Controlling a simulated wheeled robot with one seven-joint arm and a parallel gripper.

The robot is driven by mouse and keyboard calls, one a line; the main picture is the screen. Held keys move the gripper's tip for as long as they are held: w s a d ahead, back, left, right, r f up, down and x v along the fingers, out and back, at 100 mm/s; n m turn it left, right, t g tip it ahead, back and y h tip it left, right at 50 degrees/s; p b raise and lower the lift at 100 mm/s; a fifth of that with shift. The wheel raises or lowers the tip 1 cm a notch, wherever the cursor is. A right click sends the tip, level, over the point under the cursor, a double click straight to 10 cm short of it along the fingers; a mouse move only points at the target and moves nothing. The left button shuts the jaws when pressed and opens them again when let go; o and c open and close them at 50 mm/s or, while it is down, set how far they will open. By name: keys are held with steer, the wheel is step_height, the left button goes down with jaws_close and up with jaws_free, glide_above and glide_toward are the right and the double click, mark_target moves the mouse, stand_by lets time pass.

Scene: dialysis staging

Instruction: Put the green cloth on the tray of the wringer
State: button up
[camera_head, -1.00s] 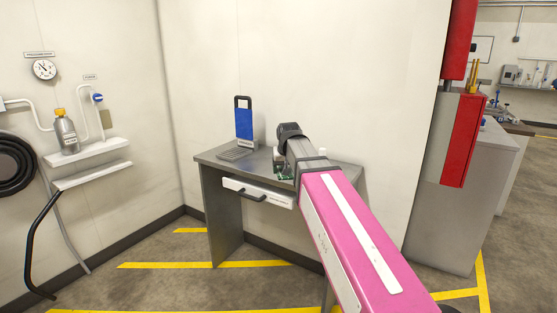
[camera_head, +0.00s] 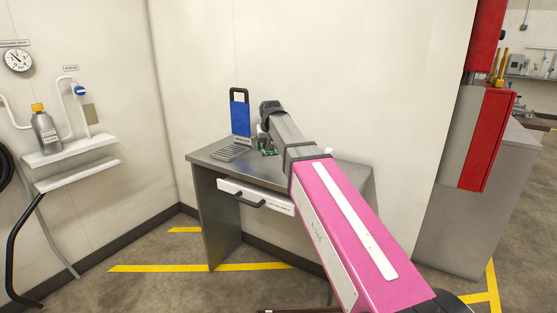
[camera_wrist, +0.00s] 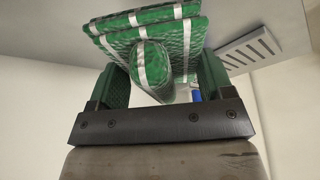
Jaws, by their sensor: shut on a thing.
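The green cloth (camera_wrist: 150,42) is a folded checked pad with white stripes, and it fills the top middle of the wrist view. My gripper (camera_wrist: 162,75) is shut on it, with a green finger on each side of a bulging fold. In the head view a small green patch (camera_head: 268,150) shows below my wrist, above or at the table top; I cannot tell which. The wringer (camera_head: 240,115) has an upright blue board with a black handle. Its grey slotted tray (camera_head: 229,154) lies in front, left of my gripper. The slotted tray (camera_wrist: 250,50) also shows at the right in the wrist view, apart from the cloth.
Walls stand close behind and at the left. A wall shelf (camera_head: 70,150) holds a grey bottle (camera_head: 45,132). A red and grey cabinet (camera_head: 485,140) stands at the right.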

glide_above(278, 163)
steer(key=s, duration=0.2)
steer(key=f, duration=0.3)
steer(key=shift+w+d, duration=0.1)
steer(key=shift+w, duration=0.1)
steer(key=shift+f, duration=1.95)
steer(key=shift+f, duration=0.15)
steer(key=o, duration=0.8)
